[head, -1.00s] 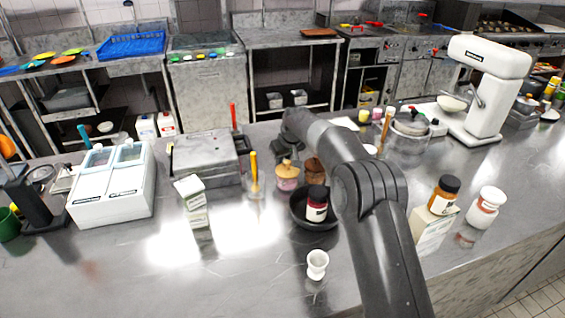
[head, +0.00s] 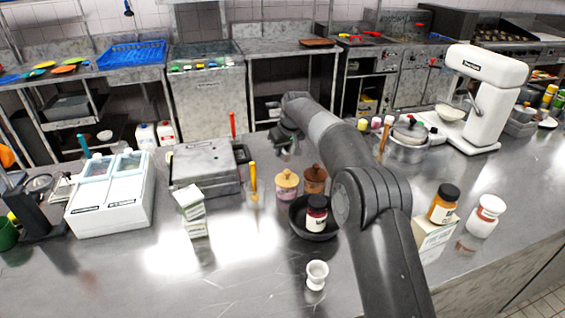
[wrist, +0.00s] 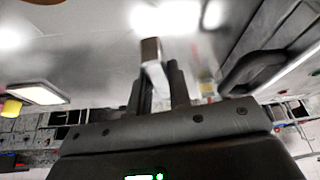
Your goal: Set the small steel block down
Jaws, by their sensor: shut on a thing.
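In the head view my gripper (head: 287,143) hangs above the far part of the steel counter (head: 260,265), right of the grey metal box. The block is too small there to make out clearly. The counter looks apart from the block in the wrist view, but I cannot tell the exact gap.
The grey metal box (head: 204,165) stands left of my gripper. Two lidded jars (head: 287,186) and a black pan (head: 299,222) with a bottle stand nearer. A pot (head: 408,148) and a white mixer (head: 486,95) stand right. Bare counter lies at the front left.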

